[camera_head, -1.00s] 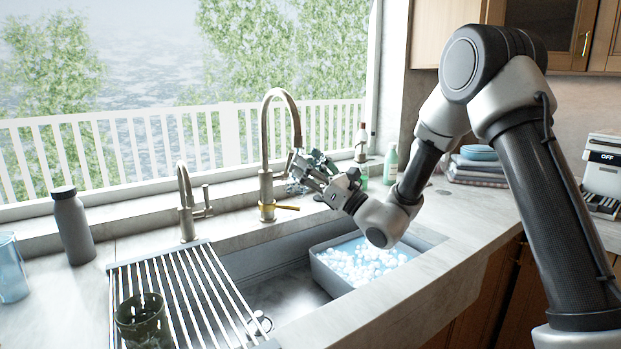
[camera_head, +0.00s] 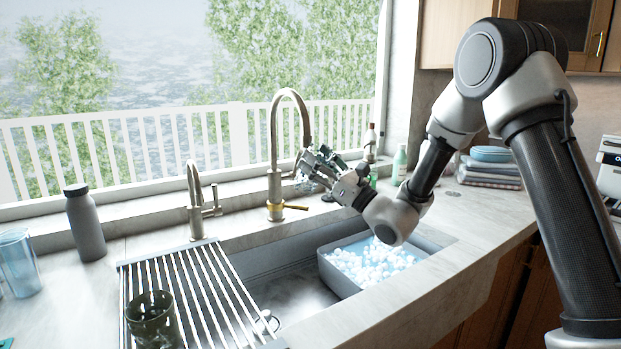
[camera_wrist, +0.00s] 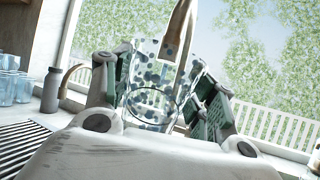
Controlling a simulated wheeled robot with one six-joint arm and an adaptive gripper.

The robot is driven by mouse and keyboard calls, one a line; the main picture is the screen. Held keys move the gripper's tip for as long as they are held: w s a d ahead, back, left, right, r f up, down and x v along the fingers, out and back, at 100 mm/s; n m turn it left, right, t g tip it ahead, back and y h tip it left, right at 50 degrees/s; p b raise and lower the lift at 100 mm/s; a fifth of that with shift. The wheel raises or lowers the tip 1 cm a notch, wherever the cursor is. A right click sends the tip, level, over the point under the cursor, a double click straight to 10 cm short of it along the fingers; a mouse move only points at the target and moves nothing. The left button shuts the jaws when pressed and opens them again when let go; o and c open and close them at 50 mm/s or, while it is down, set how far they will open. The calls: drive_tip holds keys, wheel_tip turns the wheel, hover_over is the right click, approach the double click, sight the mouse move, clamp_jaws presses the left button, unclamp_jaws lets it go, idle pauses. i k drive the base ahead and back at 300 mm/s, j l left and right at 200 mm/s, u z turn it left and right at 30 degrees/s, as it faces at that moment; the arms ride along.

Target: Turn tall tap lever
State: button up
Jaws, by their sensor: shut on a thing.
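The tall tap (camera_head: 276,140) is a bronze gooseneck behind the sink. Its lever (camera_head: 294,207) is a short yellow-gold bar low on the right side of the base, pointing right. My gripper (camera_head: 314,168) is just right of the tall tap, above the lever and not touching it. In the wrist view, my gripper (camera_wrist: 165,95) is shut on a clear glass with dark spots (camera_wrist: 150,88), held between green-padded fingers. The tall tap's spout (camera_wrist: 180,32) shows behind the glass; whether they touch I cannot tell. The lever is not visible in the wrist view.
A smaller tap (camera_head: 196,205) stands left. A slatted rack (camera_head: 185,275) with a dark green mug (camera_head: 152,315) covers the sink's left part. A grey tub (camera_head: 342,280) of foam sits in the sink's right part. A grey bottle (camera_head: 84,225) stands far left; bottles (camera_head: 399,165) stand right.

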sight(300, 153)
drive_tip(key=k+l, duration=0.15)
drive_tip(key=l, duration=0.15)
drive_tip(key=k+l, duration=0.1)
drive_tip(key=l, duration=0.15)
drive_tip(key=z, duration=0.55)
drive_tip(key=i+z, duration=0.45)
drive_tip(key=i+j+z, duration=0.2)
drive_tip(key=i+z, duration=0.2)
drive_tip(key=i+j, duration=0.15)
drive_tip(key=i, duration=0.05)
